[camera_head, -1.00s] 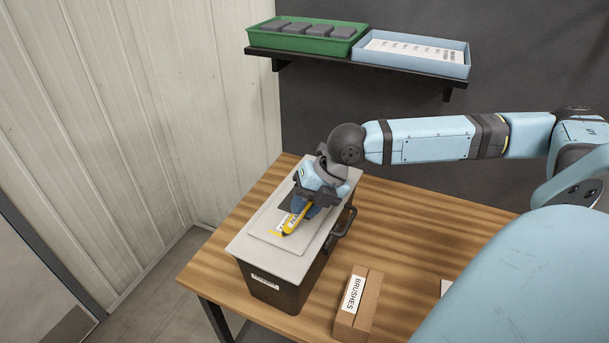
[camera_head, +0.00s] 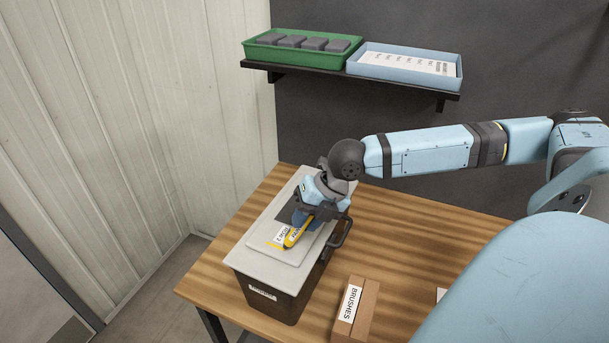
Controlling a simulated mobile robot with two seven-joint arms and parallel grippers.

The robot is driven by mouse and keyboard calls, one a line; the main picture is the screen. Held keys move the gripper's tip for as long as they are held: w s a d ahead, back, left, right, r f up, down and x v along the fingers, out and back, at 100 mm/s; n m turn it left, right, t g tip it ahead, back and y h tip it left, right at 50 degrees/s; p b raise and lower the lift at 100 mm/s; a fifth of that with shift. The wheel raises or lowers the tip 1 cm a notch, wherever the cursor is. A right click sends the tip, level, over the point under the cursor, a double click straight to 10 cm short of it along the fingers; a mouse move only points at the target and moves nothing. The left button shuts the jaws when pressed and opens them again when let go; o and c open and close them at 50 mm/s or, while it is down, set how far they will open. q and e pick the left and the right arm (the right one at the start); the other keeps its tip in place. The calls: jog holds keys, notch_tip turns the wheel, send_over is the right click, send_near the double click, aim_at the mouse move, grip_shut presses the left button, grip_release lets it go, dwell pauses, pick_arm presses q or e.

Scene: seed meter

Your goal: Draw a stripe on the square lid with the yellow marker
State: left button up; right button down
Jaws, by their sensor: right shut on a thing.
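The square lid (camera_head: 252,257) is light grey, with a raised panel, and lies on a dark bin (camera_head: 270,298) with a white label on its front. My right gripper (camera_head: 305,221) is over the lid, shut on the yellow marker (camera_head: 294,237). The marker is tilted, its tip pointing down to the lid's front; I cannot tell whether it touches. A short yellow stripe (camera_head: 273,244) shows on the lid just left of the tip. A white printed label (camera_head: 280,236) on the lid is partly hidden by the marker. My left gripper is not in view.
The bin stands on a wooden table (camera_head: 400,240), with a dark handle (camera_head: 340,236) at its right. A cardboard box marked BRUSHES (camera_head: 365,310) stands at the front. A wall shelf holds a green tray (camera_head: 262,52) and a blue tray (camera_head: 400,75). The table behind the box is clear.

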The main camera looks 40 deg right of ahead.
dwell(0.3)
jog(key=shift+r+p, duration=0.3)
jog(key=shift+r, duration=2.7)
